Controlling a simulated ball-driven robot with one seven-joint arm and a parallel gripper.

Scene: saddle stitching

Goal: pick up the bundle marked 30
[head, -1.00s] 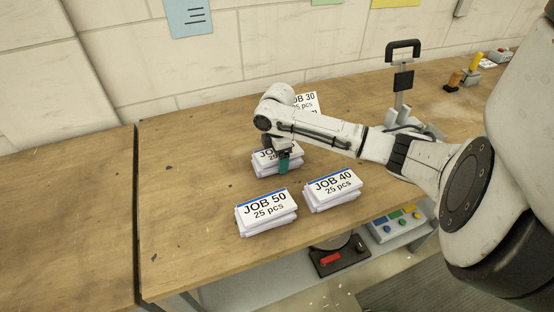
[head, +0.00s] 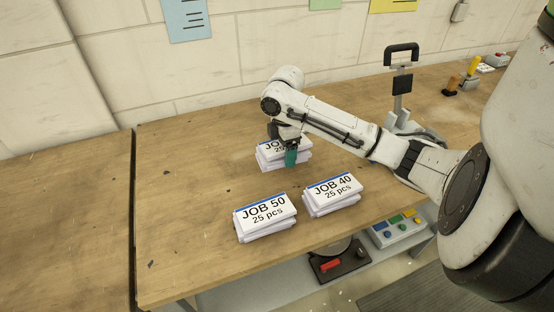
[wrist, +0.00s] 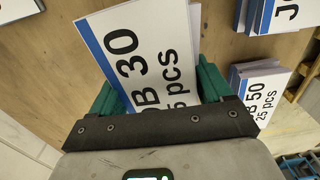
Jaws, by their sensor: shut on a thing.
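The bundle marked 30 (wrist: 128,48) fills the middle of the wrist view, a white stack with a blue edge stripe and black print. My gripper (wrist: 155,85) has its green fingers on both sides of it, shut on it. In the head view my gripper (head: 290,158) is at a white bundle (head: 272,160) at the back of the group. The arm and fingers hide much of that label there. I cannot tell whether the bundle is clear of the table.
The JOB 50 bundle (head: 265,213) and the JOB 40 bundle (head: 332,190) lie nearer the front edge of the wooden table (head: 190,190). A black-handled stapler-like device (head: 402,85) stands to the right, behind the arm. The table's left part is free.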

